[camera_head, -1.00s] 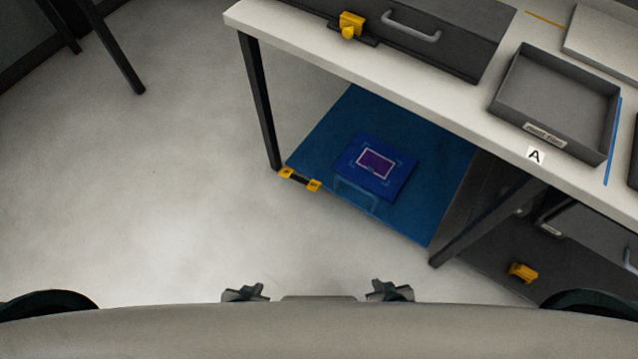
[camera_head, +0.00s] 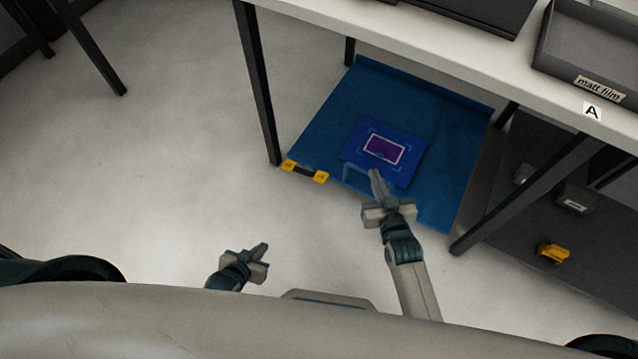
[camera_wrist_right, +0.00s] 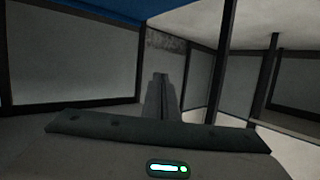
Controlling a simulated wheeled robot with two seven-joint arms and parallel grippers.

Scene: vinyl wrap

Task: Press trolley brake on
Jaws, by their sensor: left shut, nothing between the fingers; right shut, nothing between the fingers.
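Under the bench lies a low blue platform (camera_head: 330,118), which may be the trolley; a blue panel (camera_head: 356,150) with a white-framed purple rectangle (camera_head: 384,149) lies on it. At its front left edge is a black bar (camera_head: 304,171) with two yellow ends; I cannot tell whether this is the brake. My right gripper (camera_head: 375,178) is shut and empty, over the platform's front edge in the head view, right of the bar. Its closed fingers also show in the right wrist view (camera_wrist_right: 159,88). My left gripper (camera_head: 262,248) is shut and empty, over bare floor below the bar.
The white bench top (camera_head: 420,55) overhangs the platform, with dark legs (camera_head: 260,90) at its corners. A grey tray labelled "matt film" (camera_head: 575,60) stands on it. A yellow object (camera_head: 552,253) sits on a dark surface at right. The floor at left (camera_head: 150,170) is clear.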

